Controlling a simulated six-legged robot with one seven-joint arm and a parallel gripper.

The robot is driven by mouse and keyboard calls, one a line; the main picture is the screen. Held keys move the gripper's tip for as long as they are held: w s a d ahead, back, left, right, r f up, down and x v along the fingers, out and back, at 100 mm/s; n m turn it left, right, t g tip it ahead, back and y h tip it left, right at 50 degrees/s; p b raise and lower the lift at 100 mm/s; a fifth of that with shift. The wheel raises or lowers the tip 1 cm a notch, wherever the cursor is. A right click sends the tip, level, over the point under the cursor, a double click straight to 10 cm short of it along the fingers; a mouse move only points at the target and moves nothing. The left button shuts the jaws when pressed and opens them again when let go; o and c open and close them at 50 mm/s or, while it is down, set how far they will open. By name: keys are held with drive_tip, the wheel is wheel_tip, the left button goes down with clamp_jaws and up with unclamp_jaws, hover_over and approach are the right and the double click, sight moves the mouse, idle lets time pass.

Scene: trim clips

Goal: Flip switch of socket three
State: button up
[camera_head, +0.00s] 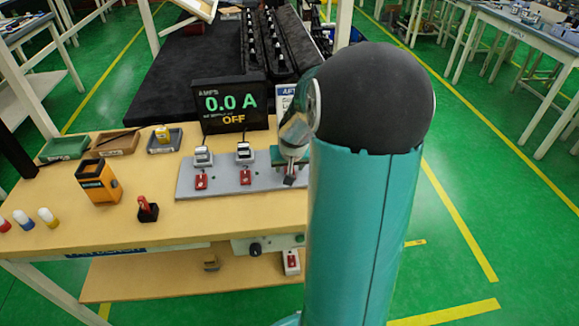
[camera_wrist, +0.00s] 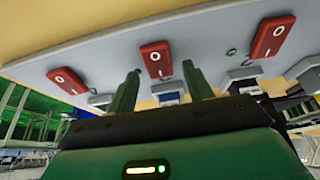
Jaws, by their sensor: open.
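A grey socket board (camera_head: 222,184) lies on the wooden table. Two sockets with red rocker switches show there, the left switch (camera_head: 201,180) and the one right of it (camera_head: 245,177). My gripper (camera_head: 289,180) is over the board to their right, partly hidden by my arm. In the wrist view, three red switches marked O and I show: left (camera_wrist: 67,80), middle (camera_wrist: 156,60) and right (camera_wrist: 272,38). My gripper's open, empty fingers (camera_wrist: 160,84) flank the middle switch's line. Contact with it cannot be told. Socket numbers are unreadable.
A black display (camera_head: 232,103) behind the board reads 0.0 A and OFF. An orange device (camera_head: 99,181) and a red-handled item (camera_head: 147,208) stand left of the board. Small trays (camera_head: 116,143) line the table's back left. My arm hides the board's right part.

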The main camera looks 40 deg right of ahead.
drive_tip(key=v, duration=1.3)
drive_tip(key=s+a+r+n+y, duration=0.1)
drive_tip(key=s+a+r+n, duration=0.1)
drive_tip(key=a, duration=0.7)
drive_tip(key=s+a+r+n+t+y, duration=0.1)
drive_tip(key=s+a+n, duration=0.1)
drive_tip(key=s+a, duration=0.3)
drive_tip(key=s+a+r+n, duration=0.2)
drive_tip(key=s+a, duration=0.2)
drive_tip(key=a, duration=0.9)
drive_tip(key=shift+r+n+y, duration=0.3)
drive_tip(key=shift+n+y, duration=0.1)
